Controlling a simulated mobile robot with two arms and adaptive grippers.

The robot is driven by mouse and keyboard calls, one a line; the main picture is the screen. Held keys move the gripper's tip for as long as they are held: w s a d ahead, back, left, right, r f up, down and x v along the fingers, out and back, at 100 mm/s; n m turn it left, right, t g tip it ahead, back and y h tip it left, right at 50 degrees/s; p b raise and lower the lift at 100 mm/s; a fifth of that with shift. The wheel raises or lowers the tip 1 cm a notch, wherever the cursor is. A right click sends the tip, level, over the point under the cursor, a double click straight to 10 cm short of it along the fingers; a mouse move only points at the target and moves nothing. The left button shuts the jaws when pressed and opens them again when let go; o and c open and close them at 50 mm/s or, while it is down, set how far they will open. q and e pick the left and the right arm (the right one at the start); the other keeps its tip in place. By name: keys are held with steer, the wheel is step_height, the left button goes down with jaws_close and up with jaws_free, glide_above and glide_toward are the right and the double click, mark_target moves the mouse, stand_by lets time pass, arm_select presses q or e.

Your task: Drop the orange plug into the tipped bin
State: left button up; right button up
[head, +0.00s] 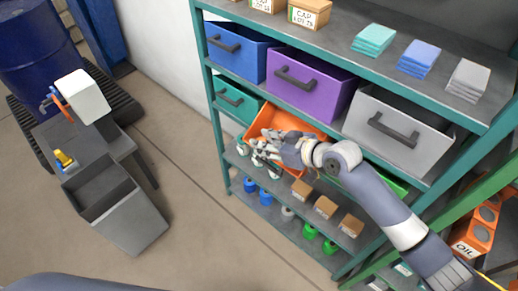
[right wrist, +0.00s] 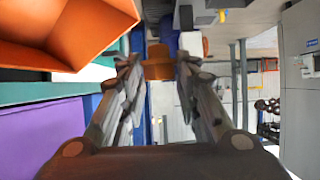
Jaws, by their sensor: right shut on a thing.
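The tipped orange bin (head: 270,118) leans out of the middle row of the shelf rack, its open side towards the front left. In the right wrist view the orange bin (right wrist: 75,28) fills the upper left corner. My right gripper (head: 262,154) is in front of the bin's lower front in the head view. In the right wrist view its fingers are shut on the orange plug (right wrist: 159,64), and the bin is off to the left of the fingertips. In the head view I cannot make out the plug behind the fingers. My left gripper is not in view.
A blue bin (head: 232,58), a purple bin (head: 300,92) and a grey bin (head: 375,150) sit above the orange one. A teal bin (head: 222,105) is beside it. The lower shelf (head: 232,158) holds small boxes and coloured pieces. A grey crate (head: 140,222) stands on the floor at left.

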steer(key=w+d+f+b, duration=0.2)
steer(key=w+d+b, duration=0.1)
steer(key=w+b, duration=0.1)
steer(key=shift+w+d+b, duration=0.25)
steer(key=shift+w+b, duration=0.15)
steer(key=shift+w, duration=0.05)
steer(key=shift+r, duration=0.1)
steer(key=o, duration=0.9)
steer(key=shift+o, duration=0.2)
steer(key=v, duration=1.2)
steer(key=shift+s, duration=0.1)
